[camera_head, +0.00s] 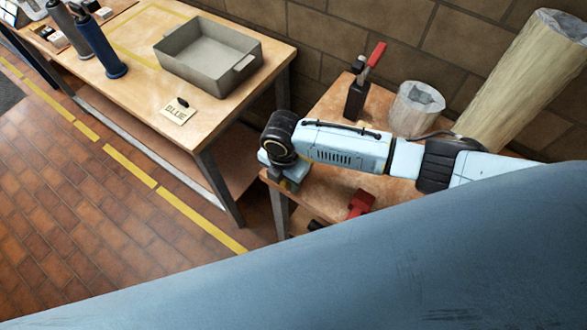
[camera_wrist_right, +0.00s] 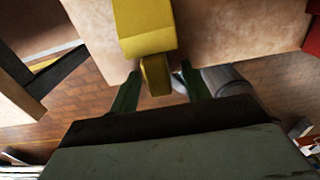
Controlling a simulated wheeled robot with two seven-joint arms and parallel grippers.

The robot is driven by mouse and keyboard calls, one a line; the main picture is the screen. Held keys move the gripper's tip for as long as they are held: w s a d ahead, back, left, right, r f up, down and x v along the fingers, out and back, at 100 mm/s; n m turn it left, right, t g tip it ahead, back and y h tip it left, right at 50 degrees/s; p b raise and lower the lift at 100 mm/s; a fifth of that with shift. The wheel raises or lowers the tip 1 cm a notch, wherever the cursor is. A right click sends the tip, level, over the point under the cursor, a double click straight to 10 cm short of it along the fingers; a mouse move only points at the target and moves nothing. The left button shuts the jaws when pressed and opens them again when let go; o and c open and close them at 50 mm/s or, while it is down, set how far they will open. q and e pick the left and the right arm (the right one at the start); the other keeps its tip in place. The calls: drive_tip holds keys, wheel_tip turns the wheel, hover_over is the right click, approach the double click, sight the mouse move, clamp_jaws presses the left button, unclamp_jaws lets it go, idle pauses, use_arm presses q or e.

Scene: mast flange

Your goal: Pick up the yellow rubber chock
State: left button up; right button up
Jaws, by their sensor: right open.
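The yellow rubber chock (camera_wrist_right: 146,28) shows in the right wrist view at the top middle, on the edge of a tan surface. Its narrower near end reaches down between the fingertips of my right gripper (camera_wrist_right: 160,80). The fingers are apart, one on each side of that end; I cannot tell whether either touches it. In the head view my right gripper (camera_head: 287,180) is low over the near left corner of the small wooden table (camera_head: 325,110). The chock is hidden there behind my arm and gripper. My left gripper is in neither view.
On the small table are a red-handled tool in a dark block (camera_head: 358,95), a grey-white container (camera_head: 415,108) and a red object (camera_head: 361,203). A larger table (camera_head: 150,95) at left holds a grey tray (camera_head: 208,80). A blue surface covers the head view's bottom.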

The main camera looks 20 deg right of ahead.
clamp_jaws()
